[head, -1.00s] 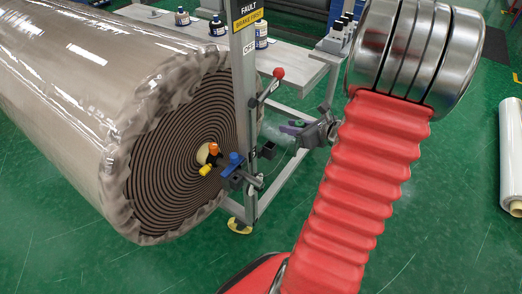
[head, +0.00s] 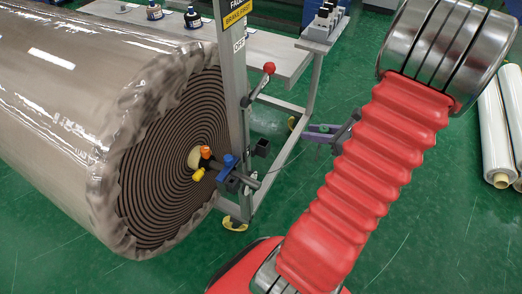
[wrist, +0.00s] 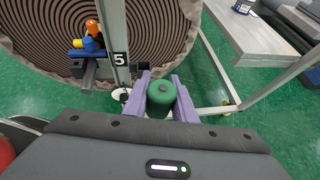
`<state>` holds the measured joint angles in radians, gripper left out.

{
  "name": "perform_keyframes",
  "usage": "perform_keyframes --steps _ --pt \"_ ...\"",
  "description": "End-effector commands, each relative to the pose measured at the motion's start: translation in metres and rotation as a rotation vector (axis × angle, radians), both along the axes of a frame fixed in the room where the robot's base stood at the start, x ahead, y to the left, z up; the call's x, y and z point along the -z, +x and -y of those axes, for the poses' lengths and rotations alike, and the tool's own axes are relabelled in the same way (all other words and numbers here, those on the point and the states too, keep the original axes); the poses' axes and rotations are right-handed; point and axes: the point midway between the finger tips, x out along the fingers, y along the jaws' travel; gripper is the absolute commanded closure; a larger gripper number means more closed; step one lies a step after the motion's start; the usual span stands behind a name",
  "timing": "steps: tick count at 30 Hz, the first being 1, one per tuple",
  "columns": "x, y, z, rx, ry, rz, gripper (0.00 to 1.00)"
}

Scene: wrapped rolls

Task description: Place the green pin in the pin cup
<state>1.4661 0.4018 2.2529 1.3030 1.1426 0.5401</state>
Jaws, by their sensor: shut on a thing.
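The green pin (wrist: 160,98) is between the two purple fingers of my gripper (wrist: 160,82) in the wrist view, end-on to the camera. My gripper is shut on it. In the head view my gripper (head: 318,130) is to the right of the metal post, and the pin is mostly hidden there. A small black square holder (head: 262,148) on the stand, to the right of the post, may be the pin cup; its inside is not clear. My gripper is apart from it, to its right. A thin cord hangs between the gripper and the stand.
The metal post (head: 232,90) carries a red-knobbed lever (head: 268,69) and a blue clamp (head: 229,163). A grey bench (head: 270,52) is behind. White rolls (head: 495,140) lie right. Green floor is clear between.

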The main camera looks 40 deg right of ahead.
Motion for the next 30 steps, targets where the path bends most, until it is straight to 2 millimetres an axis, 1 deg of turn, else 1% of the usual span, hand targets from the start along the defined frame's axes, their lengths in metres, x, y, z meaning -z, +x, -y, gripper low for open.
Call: perform_keyframes --steps 7,11,30 --pt "0.000 0.009 -0.005 -0.016 0.000 0.000 1.00" --pt "0.000 0.023 -0.010 -0.020 -0.001 0.000 1.00" --pt "0.000 0.120 -0.046 -0.023 -0.001 0.000 1.00"
